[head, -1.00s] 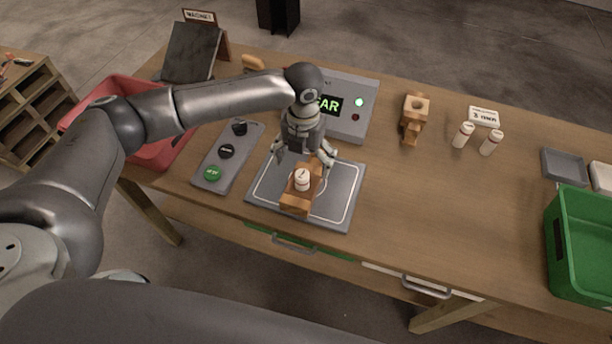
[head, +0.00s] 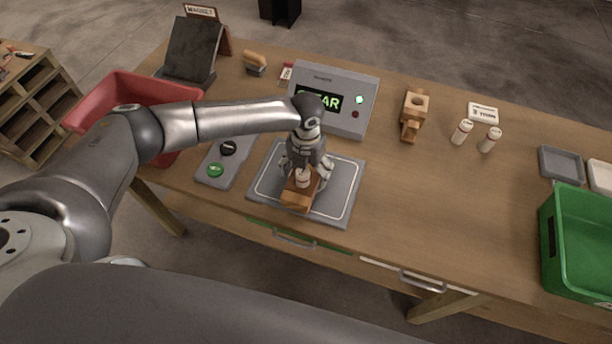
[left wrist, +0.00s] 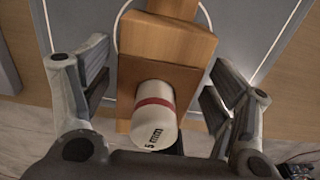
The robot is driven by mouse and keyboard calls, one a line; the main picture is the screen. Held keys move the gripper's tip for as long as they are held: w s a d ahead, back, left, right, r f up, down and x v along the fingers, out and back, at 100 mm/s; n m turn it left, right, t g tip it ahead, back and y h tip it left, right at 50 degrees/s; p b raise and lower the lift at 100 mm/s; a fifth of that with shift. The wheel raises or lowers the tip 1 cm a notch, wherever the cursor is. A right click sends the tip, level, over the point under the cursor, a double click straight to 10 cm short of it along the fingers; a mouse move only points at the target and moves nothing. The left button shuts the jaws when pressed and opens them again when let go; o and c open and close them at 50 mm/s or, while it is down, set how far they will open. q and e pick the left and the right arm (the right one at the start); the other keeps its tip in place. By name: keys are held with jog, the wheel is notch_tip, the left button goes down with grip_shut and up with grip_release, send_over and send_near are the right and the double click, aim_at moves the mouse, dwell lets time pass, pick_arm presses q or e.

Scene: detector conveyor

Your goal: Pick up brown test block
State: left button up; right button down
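A brown wooden block (head: 297,198) rests on the grey pad with a white outline (head: 338,208). A white cylinder (head: 303,178) with a red band sits in it; the left wrist view shows this cylinder (left wrist: 155,118) marked "5 mm" and the block (left wrist: 160,48) around it. My left gripper (head: 306,170) is low over the block, with one finger on each side. In the left wrist view its fingers (left wrist: 155,95) look spread, with narrow gaps beside the block. A similar wooden piece (head: 412,112) stands farther right. My right gripper is not in view.
A grey detector box (head: 345,88) with a green display stands behind the pad. A button panel (head: 228,170) lies left of it, near a red bin (head: 125,90). Two white cylinders (head: 462,131) stand to the right. A green bin (head: 585,245) is at far right.

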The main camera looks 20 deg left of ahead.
pick_arm(q)
jog(key=c, duration=0.7)
jog(key=shift+c, duration=0.7)
jog(key=shift+r, duration=0.15)
